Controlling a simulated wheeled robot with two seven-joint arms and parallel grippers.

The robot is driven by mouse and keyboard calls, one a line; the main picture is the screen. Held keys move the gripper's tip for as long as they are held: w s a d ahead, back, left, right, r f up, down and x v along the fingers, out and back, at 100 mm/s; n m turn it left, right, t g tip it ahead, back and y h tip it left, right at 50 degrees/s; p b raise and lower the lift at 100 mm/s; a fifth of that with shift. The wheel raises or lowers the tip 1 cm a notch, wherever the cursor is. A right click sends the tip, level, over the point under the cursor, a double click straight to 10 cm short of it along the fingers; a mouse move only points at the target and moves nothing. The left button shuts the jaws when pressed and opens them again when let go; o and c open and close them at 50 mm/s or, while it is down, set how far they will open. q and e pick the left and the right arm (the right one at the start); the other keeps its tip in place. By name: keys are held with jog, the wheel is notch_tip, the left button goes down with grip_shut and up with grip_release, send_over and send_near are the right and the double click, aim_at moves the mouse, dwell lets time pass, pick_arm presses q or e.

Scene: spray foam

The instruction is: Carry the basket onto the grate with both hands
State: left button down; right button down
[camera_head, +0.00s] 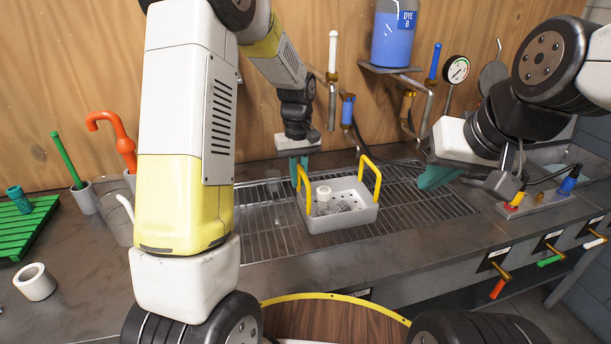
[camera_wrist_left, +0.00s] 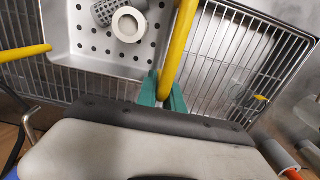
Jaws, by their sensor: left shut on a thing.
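The light grey basket (camera_head: 342,219) with two yellow handles is over the metal grate (camera_head: 262,228); I cannot tell whether its base touches the bars. It looks roughly level. My left gripper (camera_head: 299,170) is shut on the basket's left yellow handle (camera_head: 304,190). In the left wrist view the teal fingers (camera_wrist_left: 163,92) close around this handle (camera_wrist_left: 179,45), beside the perforated basket floor (camera_wrist_left: 95,45). My right gripper (camera_head: 437,177) is apart from the right handle (camera_head: 371,176), to its right above the grate. Its fingers overlap in view, so their opening is unclear.
The basket holds a white ring-like piece (camera_wrist_left: 128,24) and a grey perforated part (camera_wrist_left: 105,10). A dye bottle (camera_head: 391,38) and pipes are behind. Control box (camera_head: 535,201) stands right; green rack (camera_head: 25,225) and white cup (camera_head: 35,283) are left. Bare grate lies around the basket.

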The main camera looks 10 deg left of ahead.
pick_arm(q)
jog(key=shift+w, duration=0.35)
jog(key=shift+f, duration=1.8)
jog(key=c, duration=1.5)
grip_release()
jog(key=shift+f, duration=0.15)
notch_tip(320, 180, up, 11)
notch_tip(320, 180, up, 6)
jog(key=m+t, duration=0.1)
send_over(299, 186)
jog(key=s+a, duration=0.2)
jog(key=s, duration=0.1)
jog(key=s+r+m+t, duration=0.1)
jog(key=s, duration=0.5)
jog(key=s+a+r+m+t+h, duration=0.1)
jog(key=s+r+t, duration=0.1)
jog(key=s, duration=0.5)
jog(key=s+r+m+t+h, duration=0.1)
jog(key=s+r+m+t, duration=0.1)
jog(key=s, duration=0.5)
jog(key=shift+a, duration=0.15)
